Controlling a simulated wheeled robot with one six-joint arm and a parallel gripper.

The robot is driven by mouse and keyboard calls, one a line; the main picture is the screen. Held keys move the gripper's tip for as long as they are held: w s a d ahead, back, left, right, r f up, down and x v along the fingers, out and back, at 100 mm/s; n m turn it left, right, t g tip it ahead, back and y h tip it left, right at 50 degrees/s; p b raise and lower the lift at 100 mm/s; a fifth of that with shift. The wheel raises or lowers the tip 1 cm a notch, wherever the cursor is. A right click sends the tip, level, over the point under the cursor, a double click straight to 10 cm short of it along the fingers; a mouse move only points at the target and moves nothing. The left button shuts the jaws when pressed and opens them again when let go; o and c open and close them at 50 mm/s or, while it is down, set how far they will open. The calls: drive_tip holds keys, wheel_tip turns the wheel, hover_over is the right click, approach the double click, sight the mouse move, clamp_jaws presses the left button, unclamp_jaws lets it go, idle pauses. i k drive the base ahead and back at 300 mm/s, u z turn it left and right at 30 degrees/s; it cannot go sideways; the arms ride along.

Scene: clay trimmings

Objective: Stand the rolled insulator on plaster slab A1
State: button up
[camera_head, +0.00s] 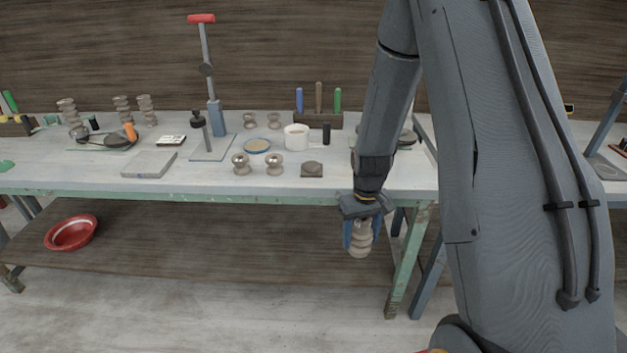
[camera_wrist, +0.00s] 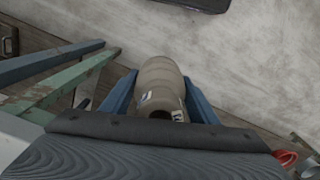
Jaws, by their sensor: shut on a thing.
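My gripper (camera_head: 361,238) is shut on a grey-brown ribbed insulator (camera_head: 360,243), holding it in front of the table's front edge, near the right table leg and below the top. In the wrist view the insulator (camera_wrist: 160,88) sits between the two blue fingers, with its hollow end facing the camera and small labels beside the hole. A flat grey slab (camera_head: 149,165) lies bare on the left part of the table. Another thin slab (camera_head: 211,148) lies under a standing tool. I cannot read a mark A1 on either.
Two insulators (camera_head: 242,163) stand near the table's front, beside a small dark block (camera_head: 312,169). A white mug (camera_head: 296,137) and a round dish (camera_head: 257,145) stand behind. A tall red-handled tool (camera_head: 214,115) rises at the back. A red bowl (camera_head: 72,232) is on the lower shelf.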

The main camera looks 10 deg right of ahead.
sight(150, 162)
drive_tip(key=u, duration=3.5)
drive_tip(key=k, duration=1.15)
drive_tip(key=z, duration=1.6)
drive_tip(key=i, duration=1.75)
drive_tip(key=z, duration=0.05)
